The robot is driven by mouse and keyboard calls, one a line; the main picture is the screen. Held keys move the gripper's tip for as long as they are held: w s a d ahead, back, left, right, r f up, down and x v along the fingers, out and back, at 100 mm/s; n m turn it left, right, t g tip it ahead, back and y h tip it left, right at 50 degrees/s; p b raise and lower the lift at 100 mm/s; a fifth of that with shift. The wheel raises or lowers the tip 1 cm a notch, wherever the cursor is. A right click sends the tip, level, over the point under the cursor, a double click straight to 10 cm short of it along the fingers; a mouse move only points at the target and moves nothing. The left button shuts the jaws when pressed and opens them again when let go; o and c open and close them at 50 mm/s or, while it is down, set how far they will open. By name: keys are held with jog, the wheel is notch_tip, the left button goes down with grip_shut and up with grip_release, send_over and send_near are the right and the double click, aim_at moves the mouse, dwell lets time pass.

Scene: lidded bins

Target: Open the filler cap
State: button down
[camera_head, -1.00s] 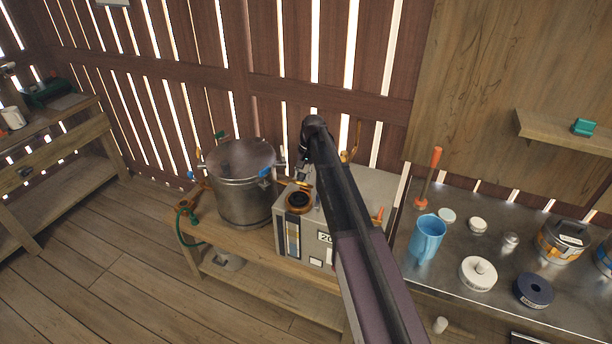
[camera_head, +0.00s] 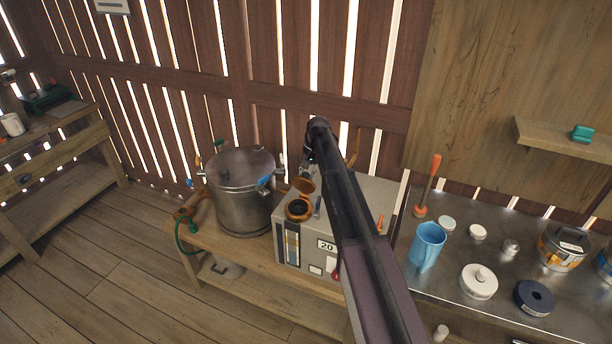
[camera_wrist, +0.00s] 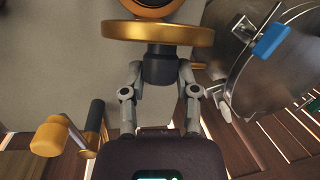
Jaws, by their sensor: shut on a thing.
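The filler cap (camera_head: 304,185) is a gold disc standing tilted up at the back edge of the filler opening (camera_head: 298,209), a gold ring with a dark hole on top of the grey box (camera_head: 345,205). In the wrist view the cap (camera_wrist: 157,33) shows nearly edge-on, with a dark round knob (camera_wrist: 159,68) below it. My gripper (camera_wrist: 160,72) is shut on this knob, one grey finger on each side. Part of the gold ring shows above the cap.
A metal pot (camera_head: 243,195) with blue-handled clamps stands close left of the box. An orange-gold lever (camera_wrist: 75,130) stands left of my gripper in the wrist view. A metal table (camera_head: 455,240) with a blue mug (camera_head: 427,243) is on the right. A slatted wall is behind.

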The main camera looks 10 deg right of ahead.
jog(key=shift+d, duration=0.3)
jog(key=shift+c, duration=1.9)
grip_release()
jog(key=shift+f, duration=0.1)
jog(key=shift+a, duration=0.1)
